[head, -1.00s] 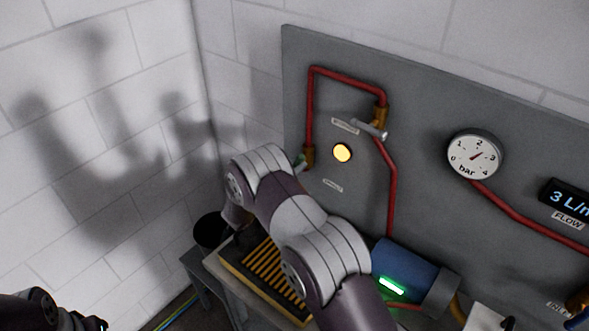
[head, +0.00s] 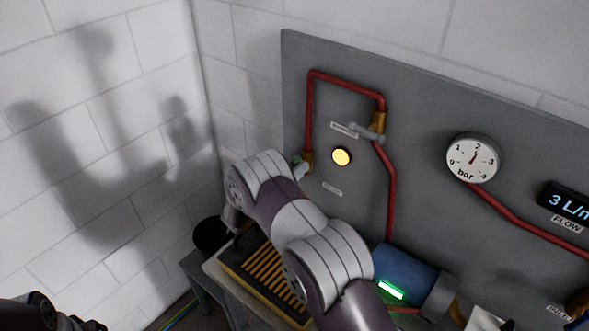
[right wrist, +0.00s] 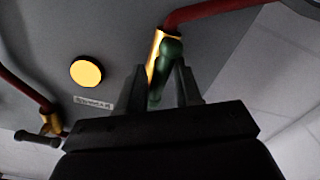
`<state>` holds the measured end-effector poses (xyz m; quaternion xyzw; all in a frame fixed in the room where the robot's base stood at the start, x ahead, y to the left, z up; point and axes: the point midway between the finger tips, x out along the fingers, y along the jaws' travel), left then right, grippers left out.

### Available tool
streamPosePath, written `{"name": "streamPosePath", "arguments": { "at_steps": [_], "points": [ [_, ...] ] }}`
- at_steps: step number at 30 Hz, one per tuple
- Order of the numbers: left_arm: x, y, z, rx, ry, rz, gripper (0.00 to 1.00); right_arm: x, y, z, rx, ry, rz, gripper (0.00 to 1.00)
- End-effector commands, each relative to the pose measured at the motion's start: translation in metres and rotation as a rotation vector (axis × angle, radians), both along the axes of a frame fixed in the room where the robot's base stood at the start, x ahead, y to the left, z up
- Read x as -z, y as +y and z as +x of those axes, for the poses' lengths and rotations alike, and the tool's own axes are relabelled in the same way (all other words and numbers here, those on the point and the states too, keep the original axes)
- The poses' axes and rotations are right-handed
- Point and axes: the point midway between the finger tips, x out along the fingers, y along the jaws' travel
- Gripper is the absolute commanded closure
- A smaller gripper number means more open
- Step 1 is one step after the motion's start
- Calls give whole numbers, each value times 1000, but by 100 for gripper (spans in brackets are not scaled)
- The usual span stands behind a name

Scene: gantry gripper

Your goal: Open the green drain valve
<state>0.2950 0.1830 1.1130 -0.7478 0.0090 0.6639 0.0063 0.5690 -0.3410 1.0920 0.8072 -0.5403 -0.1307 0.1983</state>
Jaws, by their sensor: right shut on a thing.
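The green drain valve handle (right wrist: 168,68) stands upright on a brass valve body (right wrist: 154,50) in the right wrist view. My right gripper (right wrist: 163,84) is shut on the green handle, with one finger on each side of it. In the head view the brass body (head: 308,160) sits at the lower end of the left red pipe. Only a trace of green shows beside it. My right arm hides most of the gripper there. My left gripper is outside the views; part of my left arm shows at the lower left.
A second brass valve with a grey lever (head: 365,132) is at the upper right of the red pipe loop. A lit yellow lamp (head: 341,157) sits between. The pressure gauge (head: 473,159) reads about 2 bar. A blue cylinder (head: 405,268) and a yellow-slatted tray (head: 231,279) are below.

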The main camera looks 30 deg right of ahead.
Motion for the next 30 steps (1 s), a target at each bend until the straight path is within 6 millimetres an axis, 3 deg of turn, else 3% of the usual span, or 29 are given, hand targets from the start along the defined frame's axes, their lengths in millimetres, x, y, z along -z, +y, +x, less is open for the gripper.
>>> {"name": "streamPosePath", "arguments": {
  "at_steps": [9, 24, 25, 26, 27, 30],
  "points": [
    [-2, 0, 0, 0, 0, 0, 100, 2, 0, -1, 0, 104, -40, 91],
    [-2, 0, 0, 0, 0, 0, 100, 3, 0, -1, -1, 124, -47, 90],
    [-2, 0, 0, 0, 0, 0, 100, 3, 0, -1, -1, 124, -47, 57],
    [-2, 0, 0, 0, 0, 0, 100, 3, 0, -1, 0, 124, -46, 47],
    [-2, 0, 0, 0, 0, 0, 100, 3, 0, -1, 0, 123, -45, 38],
    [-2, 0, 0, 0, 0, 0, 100, 3, 0, -1, -1, 121, -46, 38]
  ]
}}
